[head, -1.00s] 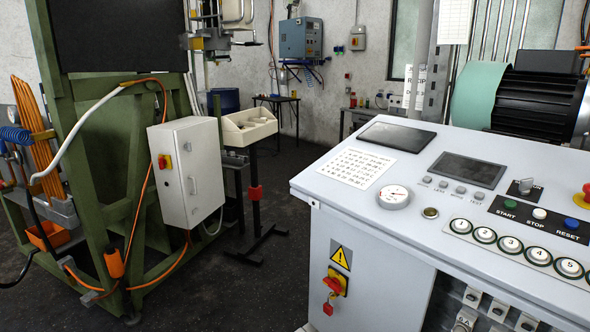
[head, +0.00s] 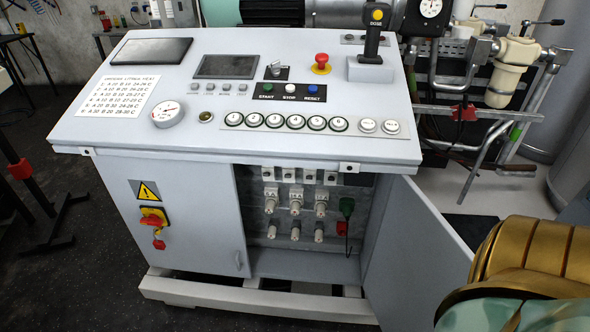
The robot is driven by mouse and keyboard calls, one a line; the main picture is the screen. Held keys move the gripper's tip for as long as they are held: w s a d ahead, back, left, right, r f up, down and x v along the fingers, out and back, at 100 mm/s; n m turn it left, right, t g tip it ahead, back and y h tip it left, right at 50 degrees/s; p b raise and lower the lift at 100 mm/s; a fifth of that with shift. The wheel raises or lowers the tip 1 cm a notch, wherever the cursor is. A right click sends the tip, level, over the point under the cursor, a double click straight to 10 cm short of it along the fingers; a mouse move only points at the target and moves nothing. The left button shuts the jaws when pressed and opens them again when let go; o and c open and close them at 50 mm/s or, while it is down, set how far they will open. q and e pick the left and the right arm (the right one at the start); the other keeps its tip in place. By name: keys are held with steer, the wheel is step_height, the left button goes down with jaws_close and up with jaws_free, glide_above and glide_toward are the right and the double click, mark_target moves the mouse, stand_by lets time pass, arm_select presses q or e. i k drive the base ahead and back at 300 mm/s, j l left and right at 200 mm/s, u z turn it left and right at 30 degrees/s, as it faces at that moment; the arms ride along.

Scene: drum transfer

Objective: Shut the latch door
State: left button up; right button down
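The door (head: 415,255) on the front of the grey control cabinet stands open, swung outward at the right side of the opening. Inside the open bay (head: 300,215) are several valves or connectors and a green-handled part with a red tag. The closed left panel (head: 185,215) carries a small handle near its lower right edge. I cannot make out a latch on the open door. A gold and pale green part of my own body (head: 530,265) fills the lower right corner. Neither gripper's fingers show.
The sloped console top (head: 240,100) has buttons, screens, a gauge and a joystick (head: 373,45). A white base rail (head: 255,298) sticks out below the cabinet. Pipework and a rack stand at the right. Dark floor (head: 60,270) is clear at front left.

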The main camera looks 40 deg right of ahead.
mark_target(418, 259)
steer(key=z, duration=1)
steer(key=k+l+u, duration=0.15)
steer(key=k+l, duration=0.15)
steer(key=l, duration=0.2)
steer(key=k+l+u, duration=0.1)
steer(key=k+l, duration=0.2)
steer(key=l, duration=0.15)
steer(key=k+l+u, duration=0.15)
steer(key=k+l, duration=0.15)
steer(key=l, duration=0.15)
steer(key=l+u, duration=0.4)
steer(key=l, duration=1.2)
